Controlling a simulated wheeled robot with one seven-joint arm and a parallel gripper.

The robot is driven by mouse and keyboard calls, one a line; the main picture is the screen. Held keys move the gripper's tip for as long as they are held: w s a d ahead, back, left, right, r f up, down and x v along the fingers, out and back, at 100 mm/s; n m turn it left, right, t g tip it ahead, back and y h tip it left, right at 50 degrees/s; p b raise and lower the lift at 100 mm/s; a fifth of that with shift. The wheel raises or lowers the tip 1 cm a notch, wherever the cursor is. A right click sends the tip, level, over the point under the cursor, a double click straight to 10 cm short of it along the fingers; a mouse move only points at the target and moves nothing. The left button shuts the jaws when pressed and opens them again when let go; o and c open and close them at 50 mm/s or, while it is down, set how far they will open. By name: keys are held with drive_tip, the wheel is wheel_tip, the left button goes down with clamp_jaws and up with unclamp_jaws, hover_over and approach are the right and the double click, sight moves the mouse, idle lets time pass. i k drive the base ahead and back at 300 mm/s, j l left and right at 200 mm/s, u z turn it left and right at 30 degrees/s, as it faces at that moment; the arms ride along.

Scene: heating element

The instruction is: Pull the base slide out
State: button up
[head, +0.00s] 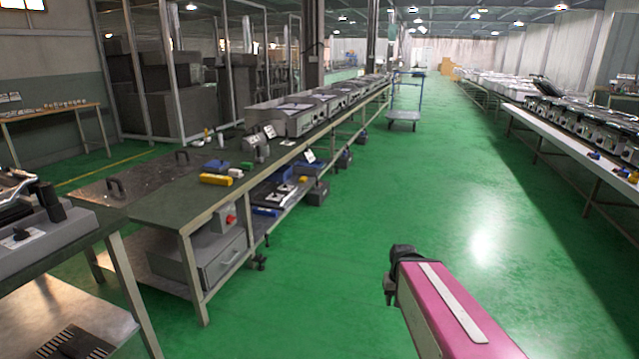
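I cannot tell for certain which part is the base slide. A flat dark plate (135,183) with two upright black handles lies on the left part of the long green-topped workbench (190,207). Under the same bench, a grey metal box (222,262) with a handle on its front stands on the lower shelf. My pink arm reaches in from the bottom right, over the bare floor. The dark end of my arm, with my gripper (391,287), is to the right of the bench and well apart from it. Its fingers are too small and hidden to read.
A yellow block (215,179) and a blue item (216,165) lie on the bench. A nearer table (62,241) with a grey device stands at the left edge. A trolley (404,118) stands far down the aisle.

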sight(264, 197)
drive_tip(key=i+j+u, duration=0.1)
drive_tip(key=i, duration=0.55)
drive_tip(key=i+j+u, duration=0.15)
drive_tip(key=i, duration=0.5)
drive_tip(key=i+u, duration=0.1)
drive_tip(key=i, duration=0.55)
drive_tip(key=i+l+u, duration=0.1)
drive_tip(key=i, duration=0.5)
drive_tip(key=i+l+u, duration=0.15)
drive_tip(key=i, duration=0.5)
drive_tip(key=i+l+u, duration=0.1)
drive_tip(key=i, duration=0.55)
